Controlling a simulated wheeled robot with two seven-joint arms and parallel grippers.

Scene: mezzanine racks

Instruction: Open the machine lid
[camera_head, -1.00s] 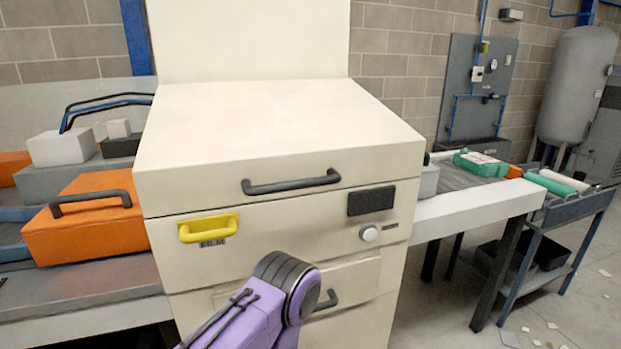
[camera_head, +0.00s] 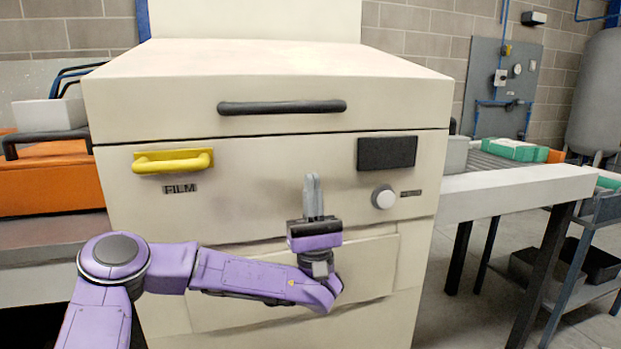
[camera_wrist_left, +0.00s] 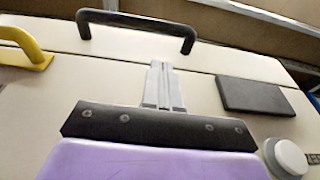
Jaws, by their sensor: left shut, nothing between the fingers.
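The cream machine (camera_head: 250,210) stands in front of me, and its lid (camera_head: 180,108) is down on the body with a thin dark seam beneath it. A black bar handle (camera_head: 282,107) is on the lid's front; it also shows in the left wrist view (camera_wrist_left: 135,18), above the fingers. My left gripper (camera_head: 313,182) is shut and empty. It points up in front of the machine's front panel, below the lid handle and apart from it. The fingers also show in the left wrist view (camera_wrist_left: 161,72). My right gripper is not in view.
A yellow handle (camera_head: 173,161) marked FILM is at the panel's left. A dark display (camera_head: 387,153) and a round white knob (camera_head: 383,197) are at its right. An orange case (camera_head: 50,185) lies on the left bench. A white table (camera_head: 520,186) adjoins on the right.

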